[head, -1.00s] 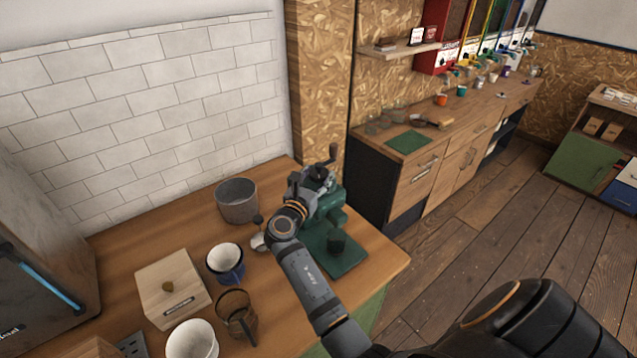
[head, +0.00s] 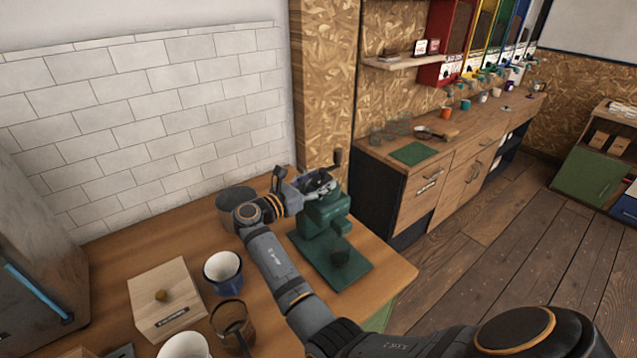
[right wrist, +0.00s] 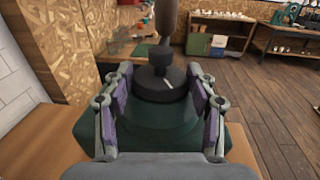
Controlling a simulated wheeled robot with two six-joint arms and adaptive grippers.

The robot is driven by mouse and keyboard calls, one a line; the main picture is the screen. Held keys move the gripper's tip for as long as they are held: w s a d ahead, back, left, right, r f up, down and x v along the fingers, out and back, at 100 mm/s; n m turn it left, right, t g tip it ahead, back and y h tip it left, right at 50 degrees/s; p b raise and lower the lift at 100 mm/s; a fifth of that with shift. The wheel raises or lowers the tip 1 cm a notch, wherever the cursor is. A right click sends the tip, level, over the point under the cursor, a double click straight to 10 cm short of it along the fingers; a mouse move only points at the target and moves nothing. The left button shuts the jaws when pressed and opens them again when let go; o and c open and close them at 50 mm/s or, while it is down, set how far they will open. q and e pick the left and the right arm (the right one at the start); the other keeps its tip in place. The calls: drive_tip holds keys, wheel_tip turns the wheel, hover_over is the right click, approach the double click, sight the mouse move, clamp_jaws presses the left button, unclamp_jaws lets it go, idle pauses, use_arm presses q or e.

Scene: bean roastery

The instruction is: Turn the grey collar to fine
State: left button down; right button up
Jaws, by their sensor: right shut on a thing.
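The green hand grinder (head: 326,217) stands on its green base (head: 345,275) near the counter's right end, its crank (head: 338,157) up at the top. My right gripper (head: 308,186) is at the grinder's top, coming in from the left. In the right wrist view my right gripper (right wrist: 160,80) has its purple-padded fingers on both sides of the dark grey collar (right wrist: 150,92), shut on it. A white mark (right wrist: 168,84) on the collar's top points toward the lower right. No scale words are readable. My left gripper is out of view.
A grey pot (head: 231,200) stands behind my right wrist. The counter's front right corner is clear.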

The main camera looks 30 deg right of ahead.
sight(318, 180)
drive_tip(key=o, duration=1.1)
drive_tip(key=shift+r, duration=0.15)
wheel_tip(318, 180, up, 10)
drive_tip(key=shift+f, duration=0.15)
